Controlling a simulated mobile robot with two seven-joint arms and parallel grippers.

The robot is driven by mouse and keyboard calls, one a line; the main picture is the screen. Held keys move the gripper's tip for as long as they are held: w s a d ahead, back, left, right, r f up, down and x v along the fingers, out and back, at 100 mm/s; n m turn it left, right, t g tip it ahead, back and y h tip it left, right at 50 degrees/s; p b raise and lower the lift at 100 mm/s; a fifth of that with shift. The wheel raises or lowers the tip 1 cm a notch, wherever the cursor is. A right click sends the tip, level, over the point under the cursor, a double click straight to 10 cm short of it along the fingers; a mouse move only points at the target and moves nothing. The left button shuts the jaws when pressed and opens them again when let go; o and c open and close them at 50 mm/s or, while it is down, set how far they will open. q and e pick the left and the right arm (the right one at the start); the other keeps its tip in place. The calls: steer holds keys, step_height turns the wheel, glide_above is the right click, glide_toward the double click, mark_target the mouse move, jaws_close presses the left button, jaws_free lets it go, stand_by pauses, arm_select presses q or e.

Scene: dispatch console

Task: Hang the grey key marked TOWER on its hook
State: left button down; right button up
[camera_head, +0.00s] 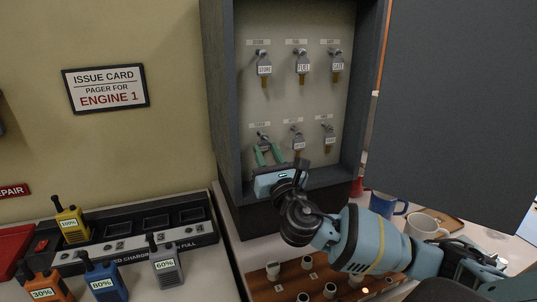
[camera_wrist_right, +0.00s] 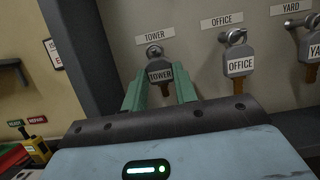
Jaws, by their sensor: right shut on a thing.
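The grey key marked TOWER (camera_wrist_right: 160,75) is between the green fingers of my right gripper (camera_wrist_right: 160,92), which are shut on it. In the right wrist view its head is just below the hook (camera_wrist_right: 154,51) under the TOWER label (camera_wrist_right: 155,34). I cannot tell whether the key's hole is around the hook. In the head view my right gripper (camera_head: 268,155) reaches into the open key cabinet at the lower left hook, and the fingers hide most of the key. My left gripper is not in view.
The OFFICE key (camera_wrist_right: 240,66) hangs close to the right. Three keys hang in the upper row, including the FUEL key (camera_head: 303,67). The cabinet's left wall (camera_head: 219,90) is close to my gripper. The open door (camera_head: 455,100) stands at right, above mugs.

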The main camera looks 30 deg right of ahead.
steer(key=shift+w+d, duration=0.15)
steer(key=shift+w, duration=0.1)
steer(key=shift+c, duration=0.5)
steer(key=o, duration=1.1)
steer(key=shift+w+f, duration=0.2)
steer(key=shift+w, duration=0.05)
steer(key=shift+s, duration=0.1)
